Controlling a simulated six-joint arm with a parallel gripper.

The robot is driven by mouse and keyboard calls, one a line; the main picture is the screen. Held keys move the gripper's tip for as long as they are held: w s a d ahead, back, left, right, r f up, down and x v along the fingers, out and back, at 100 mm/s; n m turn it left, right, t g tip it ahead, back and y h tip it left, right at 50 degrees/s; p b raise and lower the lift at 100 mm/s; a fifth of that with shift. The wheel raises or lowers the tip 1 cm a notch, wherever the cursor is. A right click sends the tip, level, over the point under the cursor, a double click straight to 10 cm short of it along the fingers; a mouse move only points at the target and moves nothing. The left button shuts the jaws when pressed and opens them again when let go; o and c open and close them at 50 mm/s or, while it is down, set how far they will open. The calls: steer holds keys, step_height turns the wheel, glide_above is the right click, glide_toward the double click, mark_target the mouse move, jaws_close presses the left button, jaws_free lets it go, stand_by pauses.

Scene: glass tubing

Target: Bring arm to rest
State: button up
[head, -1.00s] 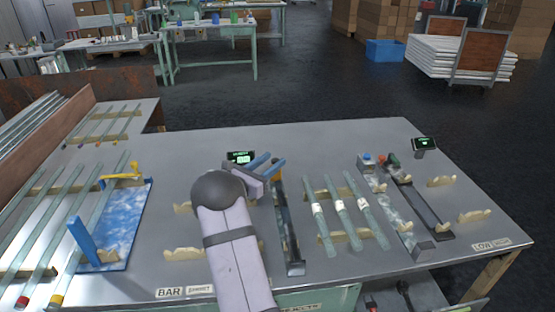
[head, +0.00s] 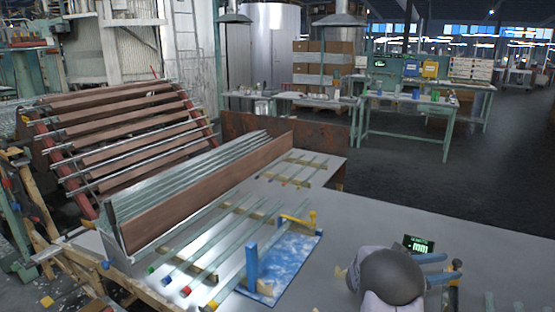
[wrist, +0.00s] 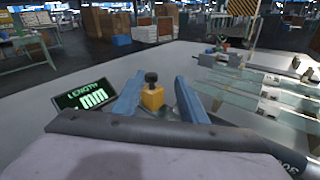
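My gripper (head: 437,267) is at the right of the head view, above the grey bench (head: 365,222). Its two blue fingers are spread apart. In the wrist view my gripper (wrist: 157,98) has nothing between its fingers; a yellow block with a black knob (wrist: 152,92) shows beyond the gap. A length display (head: 418,244) stands close by the fingers, and it also shows in the wrist view (wrist: 83,94) left of them. Glass tubes with white labels (wrist: 265,90) lie to the right in the wrist view.
Several long glass tubes (head: 222,237) with coloured ends lie on wooden rests at the left. A blue mottled board (head: 285,262) with a blue post (head: 252,268) and a yellow piece stands beside them. A brown-walled rack (head: 215,190) holds more tubes.

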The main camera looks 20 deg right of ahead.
steer(key=s+a+f+m+y+b, duration=0.15)
steer(key=s+a+m+y, duration=0.35)
steer(key=a, duration=0.6)
steer(key=s+a+f+m+g+y, duration=0.15)
steer(key=s+a+m, duration=0.25)
steer(key=s+a, duration=0.5)
steer(key=s+a+f+m+y, duration=0.2)
steer(key=s+a+m+y, duration=0.25)
steer(key=a, duration=0.85)
steer(key=w+a+f+m+t+y+p, duration=0.25)
steer(key=a+f+y, duration=0.4)
steer(key=a, duration=0.55)
step_height(320, 180, up, 15)
steer(key=p, duration=1.5)
step_height(320, 180, down, 10)
steer(key=b, duration=1)
steer(key=shift+n, duration=0.4)
steer(key=shift+w+r+h, duration=0.1)
steer(key=shift+h, duration=0.15)
